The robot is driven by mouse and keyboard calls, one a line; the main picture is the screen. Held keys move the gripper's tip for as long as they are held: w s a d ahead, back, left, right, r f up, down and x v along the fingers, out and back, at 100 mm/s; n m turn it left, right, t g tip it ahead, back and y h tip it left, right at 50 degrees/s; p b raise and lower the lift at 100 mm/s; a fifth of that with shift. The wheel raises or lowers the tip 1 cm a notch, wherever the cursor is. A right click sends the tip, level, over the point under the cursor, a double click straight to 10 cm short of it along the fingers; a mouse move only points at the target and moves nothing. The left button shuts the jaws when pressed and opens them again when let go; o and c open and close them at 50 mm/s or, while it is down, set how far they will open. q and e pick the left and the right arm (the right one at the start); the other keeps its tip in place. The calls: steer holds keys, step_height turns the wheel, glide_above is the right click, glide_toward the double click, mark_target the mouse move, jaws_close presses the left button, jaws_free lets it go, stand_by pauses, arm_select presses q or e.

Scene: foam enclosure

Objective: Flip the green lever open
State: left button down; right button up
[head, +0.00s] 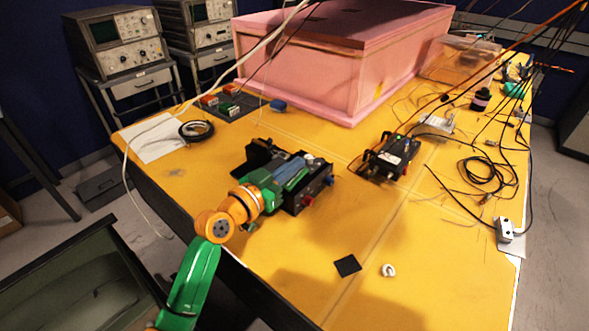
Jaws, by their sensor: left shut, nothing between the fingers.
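My left arm comes in from the lower left, and my left gripper (284,170) is at a black box (316,186) on the yellow table. The gripper looks shut and empty, though its fingertips are small and hard to separate from the box. A narrow green strip (296,179), which may be the green lever, lies along the top of the box, close beside the gripper. I cannot tell whether they touch, or whether the lever is up or down. The box has red and blue knobs on its front. My right gripper is out of view.
A second black device (388,157) stands to the right, with a large pink foam box (340,62) behind. Black cables (486,172) lie on the right. A black square (347,265) and a small white ring (388,270) lie in front. The yellow table (400,225) is mostly clear there.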

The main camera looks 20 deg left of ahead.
arm_select(q)
step_height(320, 180, down, 2)
steer(key=shift+w+f, duration=0.1)
steer(key=shift+w, duration=0.05)
steer(key=p, duration=0.2)
steer(key=shift+w+d+r+g+p, duration=0.1)
steer(key=shift+w+r+g+p, duration=0.05)
steer(key=shift+r+g+p, duration=0.2)
steer(key=shift+w+d+f+g, duration=0.1)
steer(key=shift+f+g, duration=0.1)
steer(key=shift+f, duration=0.15)
steer(key=shift+w+f+g, duration=0.1)
steer(key=shift+f+g, duration=0.05)
steer(key=shift+f, duration=0.15)
steer(key=shift+w+r, duration=0.1)
steer(key=shift+r, duration=0.2)
steer(key=r+p, duration=0.3)
steer(key=shift+w+d+r+p, duration=0.15)
steer(key=shift+w+r+p, duration=0.15)
steer(key=shift+r+p, duration=0.1)
steer(key=s+a+r+b, duration=0.1)
steer(key=s+a+r, duration=0.2)
steer(key=s, duration=0.5)
steer(key=shift+s+r, duration=0.2)
steer(key=shift+r, duration=0.3)
